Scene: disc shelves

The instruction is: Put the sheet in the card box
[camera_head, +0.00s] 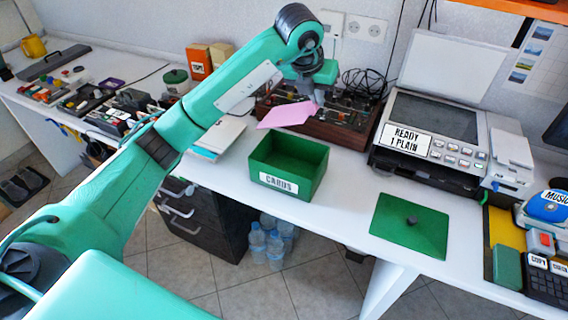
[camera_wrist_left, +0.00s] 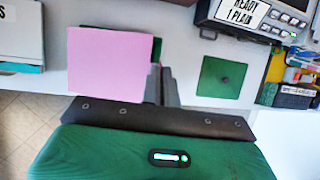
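The pink sheet (camera_head: 287,115) hangs in the air above the far rim of the open green card box (camera_head: 291,190), which has a CARDS label on its front. My left gripper (camera_head: 306,96) comes in from above and is shut on the sheet's edge. In the left wrist view the sheet (camera_wrist_left: 110,62) stretches out to the left of the dark fingers (camera_wrist_left: 164,84) and covers nearly all of the box. The sheet looks apart from the box. My right gripper is not in view.
A green lid (camera_head: 411,228) with a knob lies on the white table, right of the box. A copier (camera_head: 432,125) labelled READY 1 PLAIN stands behind it. A brown organizer (camera_head: 340,127) is behind the box, and a white stack (camera_head: 217,137) is to its left.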

